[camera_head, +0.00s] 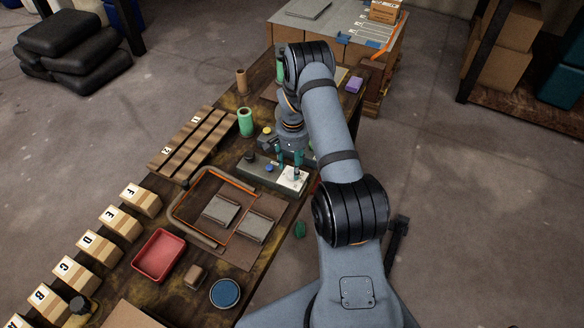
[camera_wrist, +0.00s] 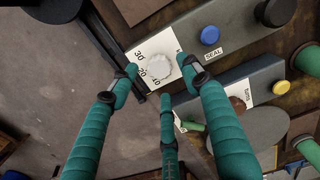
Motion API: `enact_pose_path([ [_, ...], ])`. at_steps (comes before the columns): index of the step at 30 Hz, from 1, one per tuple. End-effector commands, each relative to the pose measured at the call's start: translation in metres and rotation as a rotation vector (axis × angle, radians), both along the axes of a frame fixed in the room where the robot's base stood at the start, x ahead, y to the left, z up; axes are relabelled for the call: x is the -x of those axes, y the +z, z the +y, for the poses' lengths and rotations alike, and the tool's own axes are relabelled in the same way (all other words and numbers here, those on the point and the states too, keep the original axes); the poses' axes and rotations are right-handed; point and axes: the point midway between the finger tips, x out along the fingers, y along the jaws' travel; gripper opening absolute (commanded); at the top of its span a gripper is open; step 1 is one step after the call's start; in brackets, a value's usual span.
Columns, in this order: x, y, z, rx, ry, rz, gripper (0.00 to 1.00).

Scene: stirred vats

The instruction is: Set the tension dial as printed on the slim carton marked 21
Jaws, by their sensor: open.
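The tension dial appears to be the round white knob (camera_wrist: 158,67) on a white plate printed 10, 20 and 30 in the wrist view. Its plate (camera_head: 288,183) shows at the right end of a grey panel in the head view. I cannot make out a pointer on the knob. My gripper (camera_wrist: 160,76) has teal fingers, spread open around the knob's near side, with nothing held. In the head view my gripper (camera_head: 290,157) is just above the dial plate. I cannot make out a slim carton marked 21 in either view.
A blue button (camera_wrist: 210,35) labelled SEAL and a black knob (camera_wrist: 273,12) share the dial's panel. Lettered cartons (camera_head: 100,248) line the left edge. A red tray (camera_head: 159,255) and orange-edged frame (camera_head: 183,208) lie nearby. A box (camera_head: 384,11) stands on the far table.

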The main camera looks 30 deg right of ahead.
Motion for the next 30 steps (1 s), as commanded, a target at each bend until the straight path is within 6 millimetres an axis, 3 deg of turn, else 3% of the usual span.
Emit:
enact_pose_path([
  [7, 0.001, -0.027, 0.0, 0.001, 0.0, 0.001, 0.48],
  [18, 0.0, -0.033, 0.0, 0.001, 0.0, -0.001, 0.48],
  [30, 0.0, -0.033, 0.0, 0.001, 0.0, -0.001, 0.25],
])
